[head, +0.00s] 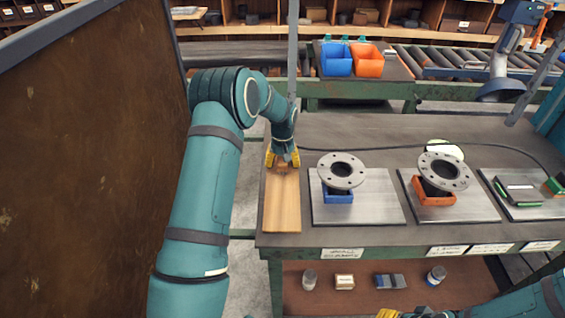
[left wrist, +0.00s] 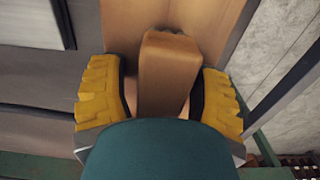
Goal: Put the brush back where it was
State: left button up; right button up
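A long wooden board (head: 283,208) lies at the left end of the workbench. My left gripper (head: 283,158) points down at the board's far end. In the left wrist view its yellow fingers (left wrist: 160,100) stand on either side of a tan wooden block (left wrist: 168,65), which seems to be the brush. The fingers are very close to its sides; I cannot tell whether both touch it. Its bristles are hidden. In the head view the gripper mostly covers it. Only a yellow bit of my right gripper (head: 388,313) shows at the bottom edge.
Two grey flanges stand on a blue block (head: 338,196) and an orange block (head: 434,192), on metal plates right of the board. A third plate (head: 527,207) holds small green-edged items. A dark cable crosses the bench behind the flanges. A brown panel (head: 85,160) rises at left.

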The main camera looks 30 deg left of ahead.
pick_arm(q)
jog(key=shift+r, duration=0.15)
jog(key=shift+w+r, duration=0.1)
jog(key=shift+r, duration=0.25)
notch_tip(320, 180, up, 11)
jog(key=shift+r+p, duration=0.2)
jog(key=shift+p, duration=0.55)
